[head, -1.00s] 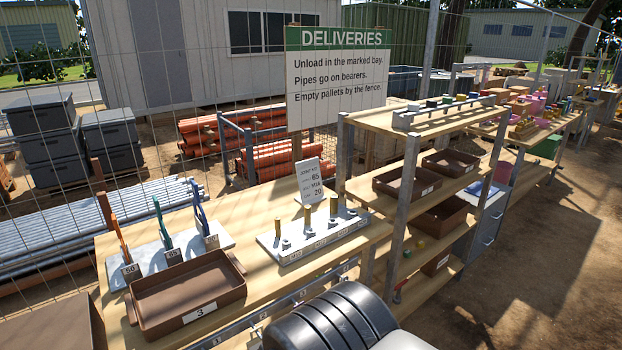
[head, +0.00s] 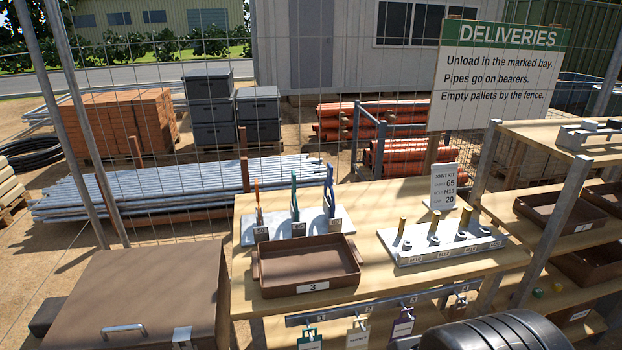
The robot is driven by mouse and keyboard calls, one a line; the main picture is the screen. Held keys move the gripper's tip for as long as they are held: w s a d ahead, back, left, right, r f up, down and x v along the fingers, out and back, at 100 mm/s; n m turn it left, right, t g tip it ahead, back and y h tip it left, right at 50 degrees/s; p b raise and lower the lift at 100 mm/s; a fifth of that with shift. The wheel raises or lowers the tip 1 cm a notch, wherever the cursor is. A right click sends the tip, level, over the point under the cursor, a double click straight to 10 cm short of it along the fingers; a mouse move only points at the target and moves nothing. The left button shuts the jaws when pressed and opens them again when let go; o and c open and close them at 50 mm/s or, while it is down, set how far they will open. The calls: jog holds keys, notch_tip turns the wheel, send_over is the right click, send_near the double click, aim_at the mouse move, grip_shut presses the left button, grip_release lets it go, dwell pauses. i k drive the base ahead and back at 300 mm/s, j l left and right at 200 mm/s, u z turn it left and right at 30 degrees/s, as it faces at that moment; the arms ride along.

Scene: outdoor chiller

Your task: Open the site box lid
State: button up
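The site box (head: 205,297) is a large brown chest at the lower left of the head view, left of the wooden workbench. Its lid (head: 150,285) is down and looks shut. A silver bar handle (head: 124,329) is near the lid's front edge, and a metal latch-like part (head: 182,337) is to its right, partly cut off by the frame. The box's lower front is out of view. A dark rounded part of my arm shows at the bottom right. My gripper is not in view.
The workbench (head: 380,225) beside the box holds a brown tray marked 3 (head: 310,266), a bolt rack (head: 440,242) and upright tools (head: 295,200). Tags hang from a front rail (head: 380,305). Shelves (head: 560,220) stand at right. A mesh fence runs behind; sandy ground lies left of the box.

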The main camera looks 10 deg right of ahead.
aim_at(161, 294)
jog(key=i+j+z, duration=0.15)
jog(key=j+z, duration=0.75)
jog(key=j, duration=0.2)
jog(key=j+z, duration=0.45)
jog(key=j, duration=1)
jog(key=k+j+z, duration=0.1)
jog(key=j, duration=0.7)
jog(key=k, duration=0.05)
